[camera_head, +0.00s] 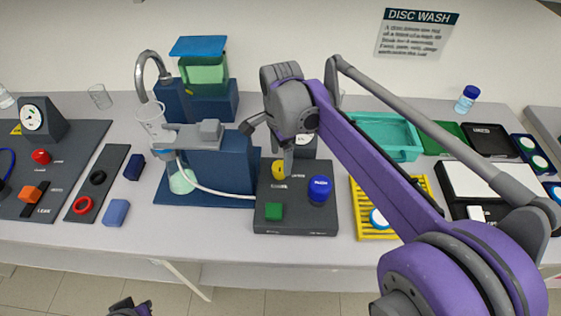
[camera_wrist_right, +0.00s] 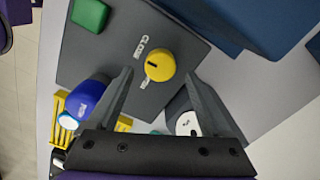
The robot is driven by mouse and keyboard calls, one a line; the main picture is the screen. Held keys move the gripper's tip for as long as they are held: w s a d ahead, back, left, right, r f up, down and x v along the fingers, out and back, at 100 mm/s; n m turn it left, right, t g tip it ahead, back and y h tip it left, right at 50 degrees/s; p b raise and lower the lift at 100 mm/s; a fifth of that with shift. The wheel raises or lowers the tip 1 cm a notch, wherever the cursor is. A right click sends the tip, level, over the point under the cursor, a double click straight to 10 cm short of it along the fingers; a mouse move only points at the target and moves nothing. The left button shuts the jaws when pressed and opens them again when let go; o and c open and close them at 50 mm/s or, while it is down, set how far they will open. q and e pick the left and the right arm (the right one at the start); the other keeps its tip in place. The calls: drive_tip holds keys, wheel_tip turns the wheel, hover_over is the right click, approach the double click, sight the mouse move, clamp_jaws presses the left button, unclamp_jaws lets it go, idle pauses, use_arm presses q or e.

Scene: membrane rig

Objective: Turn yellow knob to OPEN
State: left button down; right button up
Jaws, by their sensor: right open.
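The yellow knob (camera_head: 278,169) sits on a dark control box (camera_head: 290,226), partly hidden by my right gripper in the head view. In the right wrist view the yellow knob (camera_wrist_right: 159,66) is round with a short dark mark on top, and white lettering like "CLOSE" is printed beside it. My right gripper (camera_head: 267,143) is open above the box. In its wrist view the fingertips (camera_wrist_right: 160,76) appear on either side of the knob, with gaps on both sides. Of my left arm, only a small dark part shows at the bottom edge (camera_head: 130,307); its jaws cannot be made out.
A blue knob (camera_head: 319,190) and a green button (camera_head: 273,211) share the box. A gauge (camera_wrist_right: 188,124) stands behind the knob. A blue stand (camera_head: 220,172) with a white tube is to the left. A yellow rack (camera_head: 364,226) is to the right.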

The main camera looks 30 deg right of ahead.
sight(280, 170)
drive_tip(key=shift+f, duration=1.35)
clamp_jaws()
